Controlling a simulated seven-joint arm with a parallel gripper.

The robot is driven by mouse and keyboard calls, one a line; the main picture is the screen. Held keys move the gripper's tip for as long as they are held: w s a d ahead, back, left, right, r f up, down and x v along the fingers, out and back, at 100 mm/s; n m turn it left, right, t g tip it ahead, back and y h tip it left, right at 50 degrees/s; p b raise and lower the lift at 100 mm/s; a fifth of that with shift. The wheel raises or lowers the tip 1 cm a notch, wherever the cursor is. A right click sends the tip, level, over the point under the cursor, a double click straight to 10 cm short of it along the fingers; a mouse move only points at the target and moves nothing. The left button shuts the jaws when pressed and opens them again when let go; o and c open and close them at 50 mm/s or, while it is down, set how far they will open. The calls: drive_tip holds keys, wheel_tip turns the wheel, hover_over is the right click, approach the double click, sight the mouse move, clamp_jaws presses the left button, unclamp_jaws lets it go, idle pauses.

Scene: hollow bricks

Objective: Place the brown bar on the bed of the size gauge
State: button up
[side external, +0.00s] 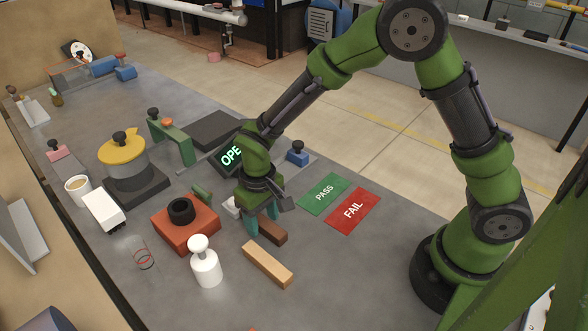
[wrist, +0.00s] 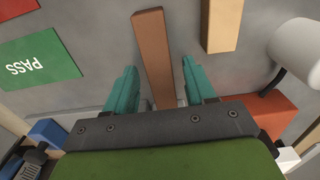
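The brown bar (side external: 272,231) lies on the grey table under my gripper. In the wrist view the brown bar (wrist: 153,50) runs up between the two teal fingers. My gripper (side external: 262,218) points down at the bar. In the wrist view my gripper (wrist: 160,85) is open, one finger on each side of the bar, with a gap visible on the right. A lit display (side external: 231,155) reading "OPE" is partly hidden behind my wrist. I cannot tell for certain which fixture is the size gauge; its bed is not clearly visible.
A tan bar (side external: 267,264) and a white bottle (side external: 206,264) stand close by. A red-orange block (side external: 186,228) with a black ring is to the left. Green PASS (side external: 324,193) and red FAIL (side external: 352,211) mats lie flat to the right. The front right table area is clear.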

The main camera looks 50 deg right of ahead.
sight(263, 221)
drive_tip(key=shift+r, duration=0.15)
wheel_tip(263, 221, up, 12)
drive_tip(key=s+d+r+m+t+y, duration=0.2)
drive_tip(key=s+d+r+t, duration=0.4)
drive_tip(key=s+d+r, duration=0.5)
drive_tip(key=shift+s+d+m+t, duration=0.15)
drive_tip(key=shift+s+m+t, duration=0.15)
drive_tip(key=shift+s+m, duration=0.65)
drive_tip(key=shift+o, duration=0.4)
drive_tip(key=shift+s+d+t, duration=0.25)
drive_tip(key=shift+s+t, duration=0.05)
drive_tip(key=shift+s, duration=0.25)
drive_tip(key=shift+r, duration=0.1)
